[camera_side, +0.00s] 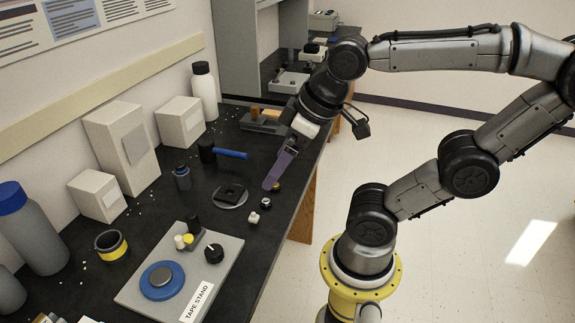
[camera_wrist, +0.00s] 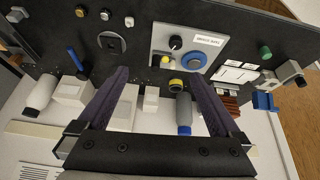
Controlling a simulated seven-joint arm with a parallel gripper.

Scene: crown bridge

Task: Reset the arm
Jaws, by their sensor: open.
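My gripper (camera_side: 272,184) points down over the dark bench in the side view, apart from the objects below it. In the wrist view its two purple fingers (camera_wrist: 157,72) are spread wide with nothing held between them. A black square block on a grey disc (camera_side: 230,195) lies on the bench just left of the fingers; it also shows in the wrist view (camera_wrist: 112,42). The exact gap between fingertips and bench is hard to tell.
A grey plate labelled TAPE STAND (camera_side: 135,292) carries a blue ring, a black knob and small cylinders. A blue-handled tool (camera_side: 231,154), white boxes (camera_side: 123,148) and bottles (camera_side: 204,91) stand along the wall side.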

